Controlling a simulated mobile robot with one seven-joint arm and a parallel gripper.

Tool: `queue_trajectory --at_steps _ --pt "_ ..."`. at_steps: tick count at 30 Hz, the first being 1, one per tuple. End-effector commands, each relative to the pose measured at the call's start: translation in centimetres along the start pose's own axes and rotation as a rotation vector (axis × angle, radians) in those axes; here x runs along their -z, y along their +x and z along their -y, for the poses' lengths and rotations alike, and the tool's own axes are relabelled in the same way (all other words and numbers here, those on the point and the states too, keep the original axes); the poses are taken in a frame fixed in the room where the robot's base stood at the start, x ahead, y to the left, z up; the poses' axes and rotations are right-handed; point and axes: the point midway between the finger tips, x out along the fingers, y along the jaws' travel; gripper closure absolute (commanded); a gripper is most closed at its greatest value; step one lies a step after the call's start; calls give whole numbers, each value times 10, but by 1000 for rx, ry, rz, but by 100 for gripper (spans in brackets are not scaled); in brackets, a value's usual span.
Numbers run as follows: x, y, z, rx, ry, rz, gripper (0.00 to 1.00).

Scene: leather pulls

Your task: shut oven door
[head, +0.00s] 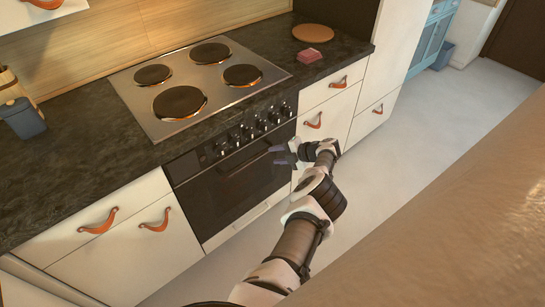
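The oven (243,138) is built into the counter under the hob, with a row of dark knobs along its top. Its black oven door (232,196) stands upright and looks flush, or nearly so, with the cabinet fronts; a small gap cannot be ruled out. The door handle (243,163) runs across the door's upper part. My gripper (278,155) is at the door's upper right, close to the handle's right end. Its two fingers are apart with nothing between them. I cannot tell whether they touch the door.
White drawers with leather pulls flank the oven, on the left (130,247) and right (325,120). A hob (200,88) is above it. A red block (309,56) and a round board (313,32) lie on the counter. The floor (420,130) at right is clear; a brown surface (450,250) fills the lower right.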

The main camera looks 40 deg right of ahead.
Motion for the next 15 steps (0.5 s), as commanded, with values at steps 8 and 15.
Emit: queue_trajectory --at_steps 8,15 --pt "-1 -8 -1 2 -5 -8 62" --pt "-1 -8 -1 3 -5 -8 62"
